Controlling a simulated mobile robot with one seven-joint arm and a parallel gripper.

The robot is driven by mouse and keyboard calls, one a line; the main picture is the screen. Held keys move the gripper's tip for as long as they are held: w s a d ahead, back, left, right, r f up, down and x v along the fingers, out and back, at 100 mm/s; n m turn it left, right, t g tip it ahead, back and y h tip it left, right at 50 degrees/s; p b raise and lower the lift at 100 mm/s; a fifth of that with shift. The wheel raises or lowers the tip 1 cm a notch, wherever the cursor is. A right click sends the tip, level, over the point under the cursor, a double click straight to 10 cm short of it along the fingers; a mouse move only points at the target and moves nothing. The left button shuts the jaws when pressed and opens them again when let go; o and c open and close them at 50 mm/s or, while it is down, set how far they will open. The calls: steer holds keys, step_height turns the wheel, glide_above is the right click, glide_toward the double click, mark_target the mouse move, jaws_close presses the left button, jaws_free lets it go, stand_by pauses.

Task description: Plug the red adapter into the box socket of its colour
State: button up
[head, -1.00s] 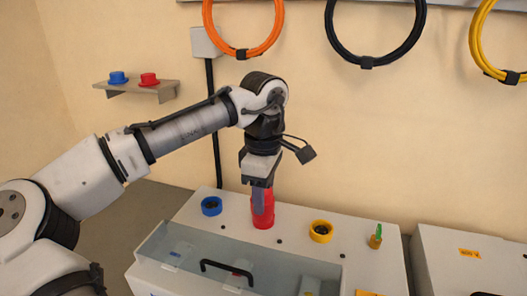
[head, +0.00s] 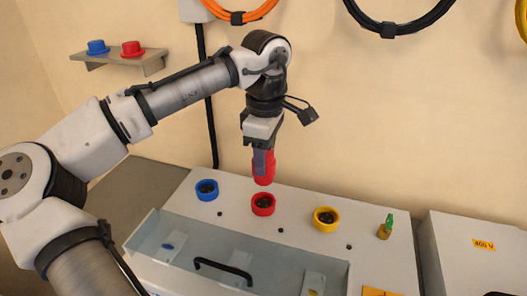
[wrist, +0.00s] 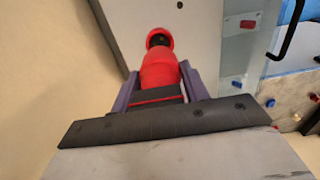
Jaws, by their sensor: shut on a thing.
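My gripper (head: 263,160) is shut on the red adapter (head: 264,174) and holds it upright above the box (head: 300,212). The red socket (head: 263,204), a red ring with a dark centre, is on the box top just below the adapter, with a visible gap between them in the head view. In the wrist view, the red adapter (wrist: 159,72) sits between the two fingers (wrist: 158,88), and the red socket (wrist: 159,37) shows just beyond its end, partly hidden by it.
A blue socket (head: 207,190) is left of the red one and a yellow socket (head: 326,219) right. A green-topped brass part (head: 386,226) stands farther right. The clear front cover has a black handle (head: 222,269). A wall shelf (head: 120,61) holds blue and red caps.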

steer(key=shift+f+b, duration=1.45)
steer(key=shift+f, duration=1.35)
steer(key=shift+p, duration=0.75)
steer(key=shift+f+b, duration=0.7)
steer(key=shift+f, duration=1)
steer(key=o, duration=1.2)
steer(key=shift+c, duration=0.2)
step_height(320, 180, up, 14)
steer(key=shift+f+b, duration=0.1)
steer(key=shift+b, duration=0.4)
